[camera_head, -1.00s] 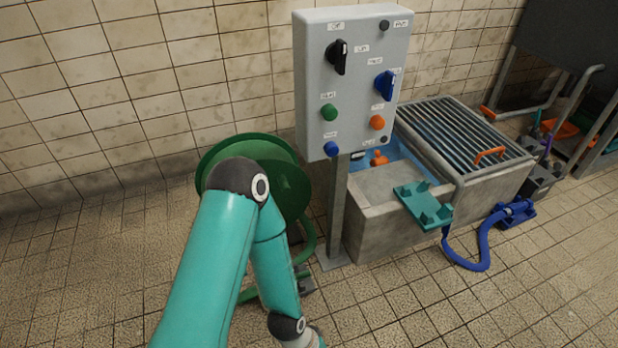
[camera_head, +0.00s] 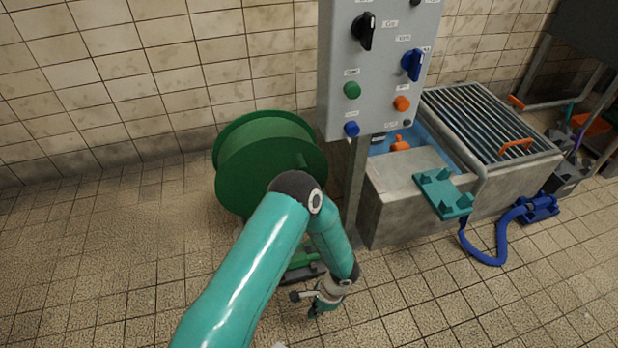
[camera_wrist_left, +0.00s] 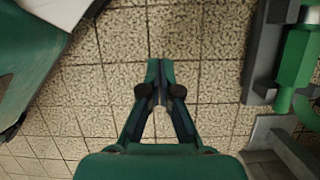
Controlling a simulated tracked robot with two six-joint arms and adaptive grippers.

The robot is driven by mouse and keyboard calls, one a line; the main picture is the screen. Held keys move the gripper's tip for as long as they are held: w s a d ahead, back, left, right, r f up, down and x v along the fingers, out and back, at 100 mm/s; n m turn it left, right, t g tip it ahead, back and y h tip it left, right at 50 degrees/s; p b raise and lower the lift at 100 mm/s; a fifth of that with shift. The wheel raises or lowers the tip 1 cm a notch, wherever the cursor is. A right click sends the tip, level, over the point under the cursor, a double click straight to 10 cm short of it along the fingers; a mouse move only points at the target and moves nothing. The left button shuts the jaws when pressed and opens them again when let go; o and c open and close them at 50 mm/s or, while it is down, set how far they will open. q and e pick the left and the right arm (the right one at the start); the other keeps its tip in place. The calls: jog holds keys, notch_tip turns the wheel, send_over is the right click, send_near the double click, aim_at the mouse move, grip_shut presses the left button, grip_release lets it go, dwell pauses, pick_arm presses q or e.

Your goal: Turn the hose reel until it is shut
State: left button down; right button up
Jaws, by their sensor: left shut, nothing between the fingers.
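The green hose reel (camera_head: 262,160) stands on the floor against the tiled wall, left of the control panel's post. A short green knob (camera_head: 300,159) sticks out of its front face. My left arm passes in front of its lower right part and hides some of its base. My left gripper (camera_head: 314,313) hangs low over the floor, in front of and below the reel, apart from it. In the left wrist view its fingers (camera_wrist_left: 158,66) are closed together with nothing between them, over bare floor tiles. A green part on a dark base (camera_wrist_left: 298,60) shows at the right there. My right gripper is not in view.
A grey control panel (camera_head: 378,70) with knobs and buttons stands on a post right of the reel. Beyond it is a concrete basin (camera_head: 400,215) with a grating (camera_head: 485,120), a teal bracket (camera_head: 443,194) and a blue hose (camera_head: 487,258). The floor at the left is clear.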

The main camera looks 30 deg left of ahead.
pick_arm(q)
jog(key=w+a+m+t+y, duration=0.2)
jog(key=w+a+y, duration=0.1)
jog(key=w+a, duration=0.3)
jog(key=t+y+b, duration=0.2)
jog(key=t+y, duration=0.8)
jog(key=y, duration=0.2)
send_near(305, 158)
jog(key=w+d+f, duration=0.1)
jog(key=d+f, duration=0.1)
jog(key=d, duration=0.3)
jog(key=b+x, duration=0.1)
jog(key=x, duration=0.2)
jog(key=b+x, duration=0.1)
jog(key=x, duration=0.2)
jog(key=f+b+x, duration=0.1)
jog(key=x, duration=0.3)
jog(key=shift+w+b, duration=0.1)
jog(key=shift+b, duration=0.2)
jog(key=shift+s+a+r, duration=0.4)
jog(key=shift+s+r, duration=0.25)
jog(key=shift+r, duration=0.1)
jog(key=shift+s+a+r, duration=0.45)
jog(key=shift+s+a, duration=0.1)
jog(key=shift+s, duration=0.2)
